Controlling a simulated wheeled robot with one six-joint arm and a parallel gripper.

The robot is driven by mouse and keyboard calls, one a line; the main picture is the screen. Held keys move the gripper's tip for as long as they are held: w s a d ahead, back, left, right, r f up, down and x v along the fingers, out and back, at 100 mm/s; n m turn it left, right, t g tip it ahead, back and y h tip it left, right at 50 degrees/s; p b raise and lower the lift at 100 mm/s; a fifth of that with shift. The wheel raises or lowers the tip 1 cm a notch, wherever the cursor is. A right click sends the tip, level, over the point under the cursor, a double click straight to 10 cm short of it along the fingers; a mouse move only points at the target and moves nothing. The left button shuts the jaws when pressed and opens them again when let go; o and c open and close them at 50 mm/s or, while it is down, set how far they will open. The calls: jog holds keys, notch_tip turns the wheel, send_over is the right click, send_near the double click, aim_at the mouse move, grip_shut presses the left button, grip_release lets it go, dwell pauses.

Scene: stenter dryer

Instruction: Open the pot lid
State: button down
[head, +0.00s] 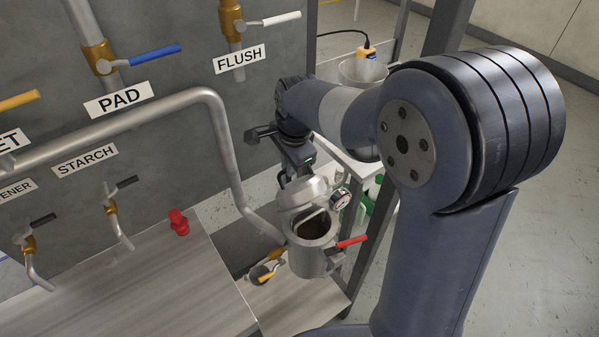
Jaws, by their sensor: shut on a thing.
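The metal pot (309,260) stands at the lower middle, on or above a low wooden surface. Its mouth shows, dark inside. The domed metal lid (302,191) is tilted up above the far side of the pot's mouth, clear of the near rim. Whether its far edge touches the pot I cannot tell. My gripper (287,179) comes down from above and is shut at the top of the lid, on what seems to be its handle. The fingertips and the handle are small and partly hidden.
A red-handled valve (350,241) sticks out from the pot's right side, and a round gauge (340,199) sits behind it. A grey pipe (222,150) runs down close on the left.

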jog(key=w+a+f, duration=0.3)
jog(key=w+a, duration=0.3)
jog(key=w, duration=0.3)
dwell(0.7)
jog(key=c, duration=1.6)
grip_release()
jog(key=shift+a+f, duration=0.15)
jog(key=shift+o, duration=0.5)
jog(key=shift+f, duration=0.1)
jog(key=b+v, duration=0.1)
jog(key=v, duration=0.6)
jog(key=shift+r, duration=0.35)
